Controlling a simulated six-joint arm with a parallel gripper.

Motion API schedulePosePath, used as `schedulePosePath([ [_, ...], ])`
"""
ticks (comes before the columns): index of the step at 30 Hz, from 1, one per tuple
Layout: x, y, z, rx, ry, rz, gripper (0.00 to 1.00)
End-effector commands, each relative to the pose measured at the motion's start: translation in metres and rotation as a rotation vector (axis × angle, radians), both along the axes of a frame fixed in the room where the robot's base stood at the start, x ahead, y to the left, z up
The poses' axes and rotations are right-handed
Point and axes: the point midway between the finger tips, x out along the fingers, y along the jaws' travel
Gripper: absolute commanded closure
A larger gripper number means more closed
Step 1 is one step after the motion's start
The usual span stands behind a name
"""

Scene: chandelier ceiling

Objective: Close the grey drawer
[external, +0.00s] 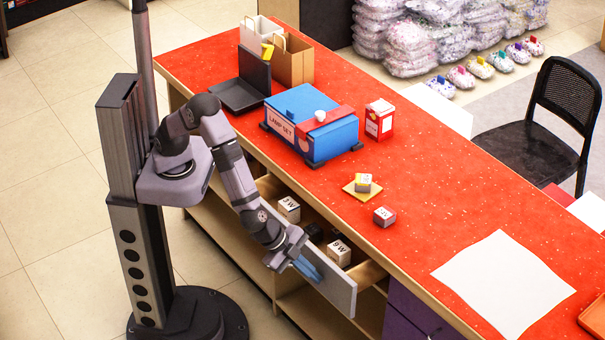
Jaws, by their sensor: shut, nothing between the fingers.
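The grey drawer (337,289) is pulled out from under the red counter, its grey front panel standing clear of the cabinet. Inside it are small white boxes, one marked "3 W" (289,209) and one marked "9 W" (340,253), with dark items between them. My gripper (308,270) is shut and empty, pointing down to the right at the drawer's front panel. It overlaps the panel in the picture; I cannot tell whether it touches. My arm hides part of the drawer's left end.
On the red counter (420,190) stand a blue lamp-set box (305,120), a red-and-white box (379,119), small blocks (384,216), a dark laptop-like stand (240,92) and paper bags (293,62). A white sheet (503,285) lies at right. Purple drawers (407,316) adjoin.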

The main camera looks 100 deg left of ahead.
Motion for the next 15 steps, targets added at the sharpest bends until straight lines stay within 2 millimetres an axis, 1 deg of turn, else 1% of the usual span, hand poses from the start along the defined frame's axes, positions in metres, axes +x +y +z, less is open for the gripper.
schedulePosePath([
  [1,0.011,0.011,-0.004,-0.002,-0.002,0.007,1.0],
  [6,0.035,0.036,-0.002,-0.001,-0.001,0.005,1.0],
  [10,0.049,0.05,-0.001,-0.001,-0.001,0.004,1.0],
  [15,0.059,0.059,0.0,0.0,0.001,0.001,1.0],
])
